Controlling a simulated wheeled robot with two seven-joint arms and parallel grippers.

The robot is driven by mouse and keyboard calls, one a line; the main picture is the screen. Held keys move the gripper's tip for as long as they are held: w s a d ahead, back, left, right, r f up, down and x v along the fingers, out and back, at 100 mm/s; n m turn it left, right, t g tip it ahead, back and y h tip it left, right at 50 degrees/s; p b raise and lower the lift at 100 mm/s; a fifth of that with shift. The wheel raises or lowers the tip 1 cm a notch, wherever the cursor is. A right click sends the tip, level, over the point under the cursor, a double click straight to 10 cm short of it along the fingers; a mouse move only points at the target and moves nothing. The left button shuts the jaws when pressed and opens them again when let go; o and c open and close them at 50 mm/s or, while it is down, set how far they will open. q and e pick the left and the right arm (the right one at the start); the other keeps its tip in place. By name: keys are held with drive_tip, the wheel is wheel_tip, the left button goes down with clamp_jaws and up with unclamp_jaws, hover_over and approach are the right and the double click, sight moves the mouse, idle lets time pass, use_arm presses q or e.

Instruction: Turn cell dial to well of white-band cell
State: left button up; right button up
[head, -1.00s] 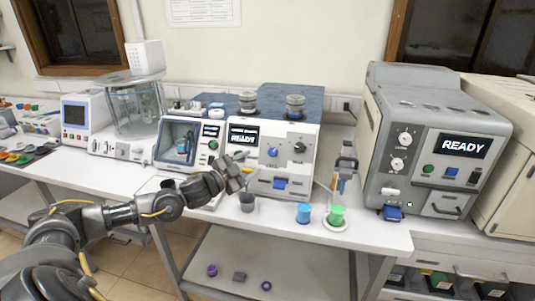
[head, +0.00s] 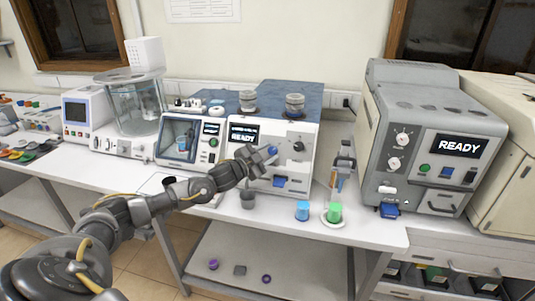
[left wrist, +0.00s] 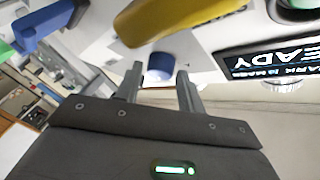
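The middle machine (head: 300,165) has a white front with a READY screen (head: 243,134). On its front are a blue dial (head: 272,150) and a dark knob (head: 299,146). My left gripper (head: 264,157) is at the machine front, partly covering the blue dial. In the left wrist view its fingers (left wrist: 158,82) are apart, and the blue dial (left wrist: 160,66) shows between and beyond the tips; I cannot tell whether they touch it. No white band can be made out. My right gripper is not in view.
A larger grey machine (head: 400,140) stands to the right. A yellow part (left wrist: 180,18) lies close above the fingers in the wrist view.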

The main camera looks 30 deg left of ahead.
use_arm(q)
drive_tip(key=c, duration=0.6)
drive_tip(key=shift+f, duration=0.1)
drive_tip(key=shift+c, duration=0.2)
